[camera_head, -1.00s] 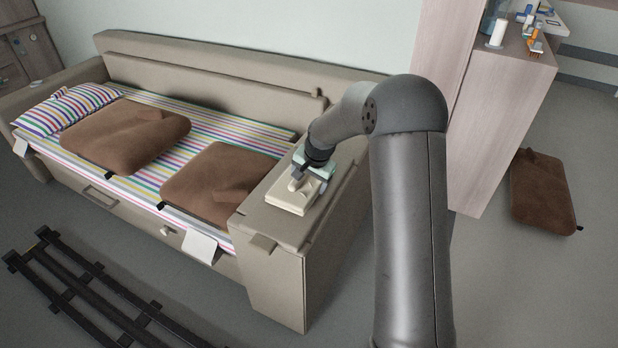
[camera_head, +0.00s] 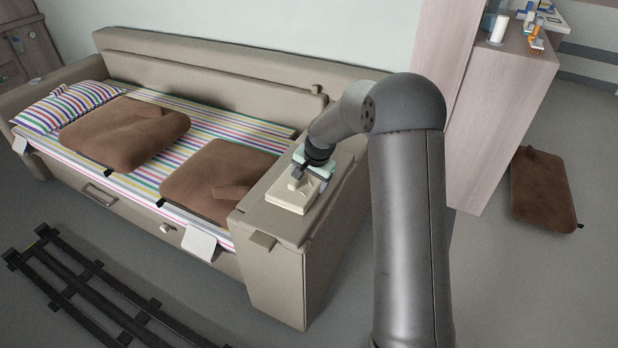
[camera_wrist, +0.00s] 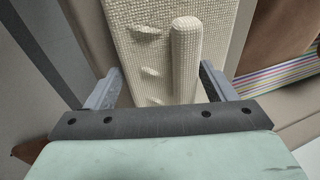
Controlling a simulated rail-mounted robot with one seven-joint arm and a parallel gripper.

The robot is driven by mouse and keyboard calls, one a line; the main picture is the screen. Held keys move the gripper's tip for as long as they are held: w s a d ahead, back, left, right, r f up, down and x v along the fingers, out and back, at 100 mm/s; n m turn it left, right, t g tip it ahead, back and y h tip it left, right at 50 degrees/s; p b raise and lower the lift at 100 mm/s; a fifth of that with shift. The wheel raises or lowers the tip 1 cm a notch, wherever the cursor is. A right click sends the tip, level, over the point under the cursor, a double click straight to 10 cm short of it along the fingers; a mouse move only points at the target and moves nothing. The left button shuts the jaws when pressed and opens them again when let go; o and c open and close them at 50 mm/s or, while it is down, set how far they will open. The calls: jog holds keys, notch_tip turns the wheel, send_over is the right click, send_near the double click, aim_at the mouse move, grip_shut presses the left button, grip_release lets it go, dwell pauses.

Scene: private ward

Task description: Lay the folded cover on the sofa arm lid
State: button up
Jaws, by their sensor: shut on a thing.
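The folded cover (camera_head: 290,201) is a small cream block at the sofa's right arm. It lies over the beige sofa arm lid (camera_head: 262,219), flat and roughly in line with it. I cannot tell whether it touches the lid or hangs just above it. In the wrist view the cover (camera_wrist: 133,28) shows a woven surface with a raised roll along it. My gripper (camera_head: 300,182) is over the cover and shut on it. Its grey fingers show in the wrist view (camera_wrist: 160,88), with cover material between them. The fingertip contact is partly hidden.
Brown cushions (camera_head: 124,135) lie on the striped sofa seat, one (camera_head: 218,177) close to the arm. Another brown cushion (camera_head: 541,192) is on the floor at right. A wooden cabinet (camera_head: 505,110) stands right of the sofa. A dark rail frame (camera_head: 85,290) lies at front left.

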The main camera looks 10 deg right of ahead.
jog(key=o, duration=1.1)
jog(key=shift+c, duration=0.2)
jog(key=p+v, duration=0.1)
jog(key=v, duration=1.6)
jog(key=shift+r+p, duration=0.15)
jog(key=shift+p, duration=0.25)
jog(key=s+a+r+n+g+p, duration=0.1)
jog(key=s+r+n+p, duration=0.1)
jog(key=s, duration=0.9)
jog(key=s+a+r+n+g+p, duration=0.1)
jog(key=s+r+n+p, duration=0.2)
jog(key=s+p, duration=0.3)
jog(key=s+a+r+n+g+h+p, duration=0.1)
jog(key=s+r+n+p, duration=0.2)
jog(key=s, duration=1.4)
notch_tip(320, 180, up, 2)
jog(key=shift+r+p, duration=0.1)
jog(key=shift+p, duration=0.9)
